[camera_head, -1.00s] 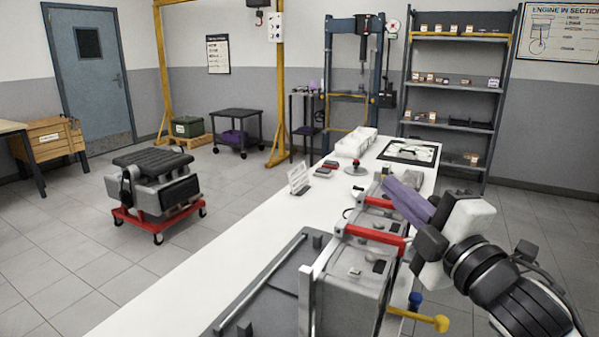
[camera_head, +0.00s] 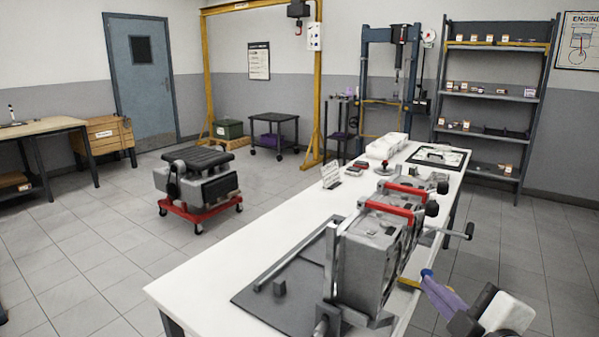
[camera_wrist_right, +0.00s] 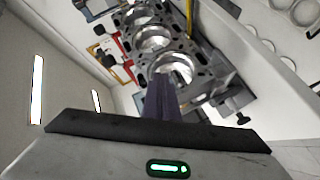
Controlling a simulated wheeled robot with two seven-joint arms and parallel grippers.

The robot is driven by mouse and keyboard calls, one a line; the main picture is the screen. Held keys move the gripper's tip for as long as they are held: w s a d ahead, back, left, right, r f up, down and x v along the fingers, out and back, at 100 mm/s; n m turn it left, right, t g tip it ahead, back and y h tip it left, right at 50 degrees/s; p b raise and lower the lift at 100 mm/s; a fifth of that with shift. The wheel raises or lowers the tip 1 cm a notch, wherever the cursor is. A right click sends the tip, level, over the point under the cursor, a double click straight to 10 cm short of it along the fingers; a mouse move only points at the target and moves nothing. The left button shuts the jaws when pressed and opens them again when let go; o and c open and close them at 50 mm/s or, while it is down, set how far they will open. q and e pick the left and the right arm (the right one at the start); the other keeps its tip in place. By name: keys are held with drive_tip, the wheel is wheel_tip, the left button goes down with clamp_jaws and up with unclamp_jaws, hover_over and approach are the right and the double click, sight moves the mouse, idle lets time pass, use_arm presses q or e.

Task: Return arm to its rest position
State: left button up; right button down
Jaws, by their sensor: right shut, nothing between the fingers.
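My right gripper (camera_head: 432,284) has purple fingers and is at the lower right in the head view. It is shut and empty, beside the right edge of the bench and lower than the top of the grey engine block (camera_head: 362,262). In the right wrist view the purple fingers (camera_wrist_right: 163,98) point toward a metal block with round bores (camera_wrist_right: 152,38). My left gripper is not in view.
The white workbench (camera_head: 205,279) carries a block fixture with red handles (camera_head: 388,208), a dark mat and white bins (camera_head: 388,146). A crank handle (camera_head: 468,231) juts over the right edge. A red wheeled engine stand (camera_head: 201,210) is left; floor between is clear.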

drive_tip(key=s+f+m+g+h, duration=0.1)
drive_tip(key=s+f+m+g, duration=0.2)
drive_tip(key=s+f, duration=0.45)
drive_tip(key=s+f+m+g, duration=0.3)
drive_tip(key=s+f+g, duration=0.15)
drive_tip(key=f, duration=0.55)
drive_tip(key=s+f+m+g, duration=0.2)
drive_tip(key=s+f, duration=0.2)
drive_tip(key=s, duration=0.4)
drive_tip(key=s+f+m+g, duration=0.3)
drive_tip(key=s+f, duration=0.2)
drive_tip(key=s, duration=0.3)
drive_tip(key=w+a+f+t+y, duration=0.1)
drive_tip(key=w+a+f+t, duration=0.1)
drive_tip(key=f, duration=0.3)
drive_tip(key=w+a+f+t, duration=0.2)
drive_tip(key=a+f+t, duration=0.1)
drive_tip(key=f, duration=0.3)
drive_tip(key=shift+w+a+f+y, duration=0.3)
drive_tip(key=shift+w+a+y, duration=0.1)
drive_tip(key=shift+r+t, duration=0.15)
drive_tip(key=shift+t, duration=0.1)
